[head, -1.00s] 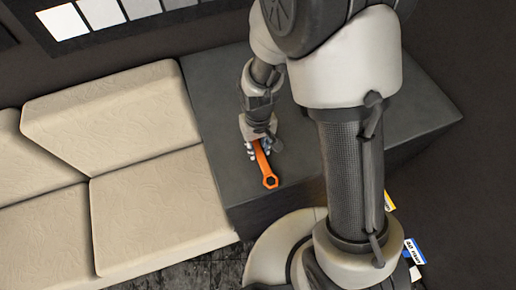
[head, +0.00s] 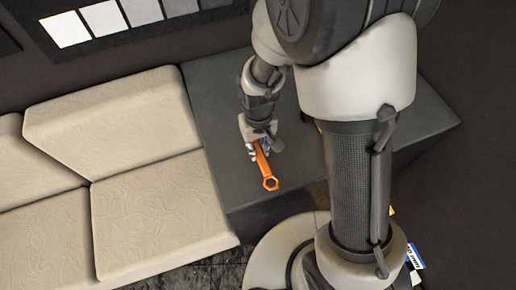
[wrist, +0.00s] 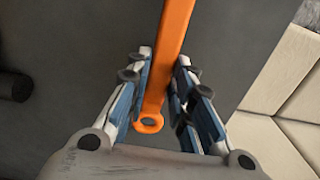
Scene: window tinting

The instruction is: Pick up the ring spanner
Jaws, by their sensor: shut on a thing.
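The orange ring spanner (head: 265,169) shows at the dark grey table, its larger ring end towards the table's front edge. My gripper (head: 257,150) is over its other end. In the wrist view the spanner (wrist: 171,50) runs between the two blue-and-white fingers of my gripper (wrist: 163,82), with its small ring end towards the palm. The fingers are shut on the handle. I cannot tell whether the spanner touches the table top or is held just above it.
The dark grey table (head: 215,118) has bare top around the spanner. A cream sofa (head: 150,205) stands against its left side. A strip of tint samples (head: 103,18) is on the wall behind. Labelled boxes (head: 415,257) lie low at the right, partly hidden by my arm.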

